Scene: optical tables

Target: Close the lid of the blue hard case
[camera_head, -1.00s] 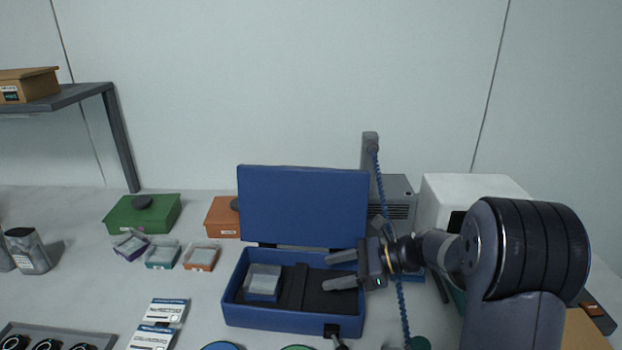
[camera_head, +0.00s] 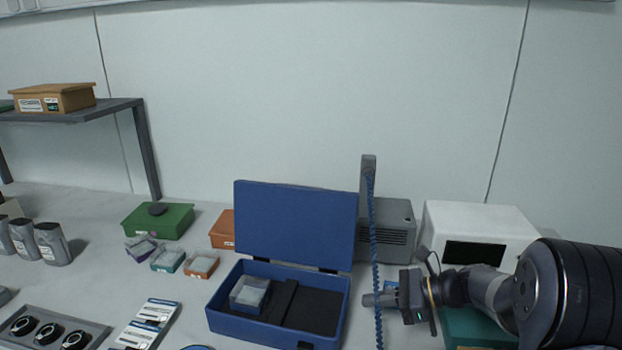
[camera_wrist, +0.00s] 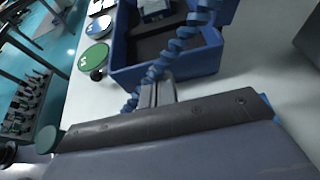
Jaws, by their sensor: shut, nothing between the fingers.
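The blue hard case (camera_head: 222,318) stands on the table with its lid (camera_head: 296,226) raised upright at the back. Inside it are a dark foam bed and a small clear-topped box (camera_head: 250,294) at the left. My gripper (camera_head: 366,300) is just right of the case, outside it, pointing left, shut and empty. The coiled blue cable (camera_head: 375,240) hangs across the fingers in the head view. In the wrist view the case (camera_wrist: 205,60) lies beyond my shut fingers (camera_wrist: 157,92), with the coiled cable beside them; the raised lid is mostly out of that view.
A grey unit (camera_head: 398,225) with a post stands behind the case, and a white box-shaped instrument (camera_head: 475,232) to the right. Left are a green box (camera_head: 160,221), small clear-lidded boxes (camera_head: 168,259), label packs (camera_head: 150,322) and a tray (camera_head: 48,332). The wall above is clear.

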